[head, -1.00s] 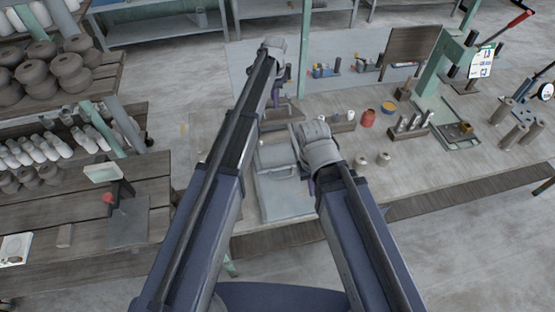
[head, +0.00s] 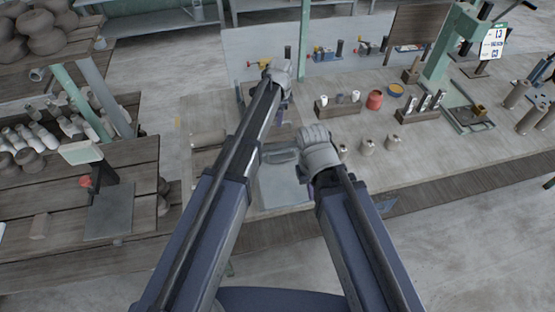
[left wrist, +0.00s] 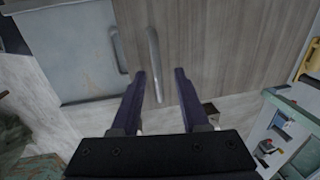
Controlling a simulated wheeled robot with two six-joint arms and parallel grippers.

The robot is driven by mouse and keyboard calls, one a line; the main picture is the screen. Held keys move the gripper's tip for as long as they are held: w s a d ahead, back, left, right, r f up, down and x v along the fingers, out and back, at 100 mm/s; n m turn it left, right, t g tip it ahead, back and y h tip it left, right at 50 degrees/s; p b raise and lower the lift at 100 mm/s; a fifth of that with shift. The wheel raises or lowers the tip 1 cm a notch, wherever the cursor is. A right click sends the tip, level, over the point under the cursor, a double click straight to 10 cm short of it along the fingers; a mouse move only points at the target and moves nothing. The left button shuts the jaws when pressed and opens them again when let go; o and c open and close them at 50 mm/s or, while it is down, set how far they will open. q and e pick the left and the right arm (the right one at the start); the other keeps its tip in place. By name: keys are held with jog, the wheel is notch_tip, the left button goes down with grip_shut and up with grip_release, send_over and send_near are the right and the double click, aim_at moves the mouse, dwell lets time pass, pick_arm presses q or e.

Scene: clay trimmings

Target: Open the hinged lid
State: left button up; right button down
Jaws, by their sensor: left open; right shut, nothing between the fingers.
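In the head view a flat grey panel (head: 285,188) lies on the bench between my arms, with a grey handle-like bar (head: 280,153) behind it. My arms cover much of this area, so I cannot tell the lid's full outline or hinge. My left gripper (head: 284,96) is beyond the panel. In the left wrist view its open fingers (left wrist: 159,85) face a wooden surface (left wrist: 210,40) with a pale curved handle (left wrist: 154,60). The handle's lower end appears between the fingers; contact cannot be told. My right gripper (head: 304,174) is shut and empty beside the panel, fingers mostly hidden.
A grey metal panel (left wrist: 75,45) with its own handle is left of the wooden surface in the left wrist view. On the bench right of my arms stand several small pots, a red jar (head: 375,100) and a green press (head: 440,55). Shelves of clay pieces stand left.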

pick_arm(q)
jog(key=shift+s+f+b, duration=0.2)
jog(key=shift+f+b, duration=0.15)
jog(key=shift+f, duration=0.25)
notch_tip(320, 180, up, 8)
jog(key=s+p, duration=0.1)
jog(key=p, duration=0.7)
jog(key=s+f+n+b, duration=0.2)
jog(key=s+n, duration=0.1)
jog(key=s, duration=0.5)
jog(key=s+d+f+n+g+b, duration=0.1)
jog(key=s+f+n+b, duration=0.2)
jog(key=s, duration=0.5)
jog(key=shift+d+f, duration=0.15)
jog(key=shift+f, duration=0.15)
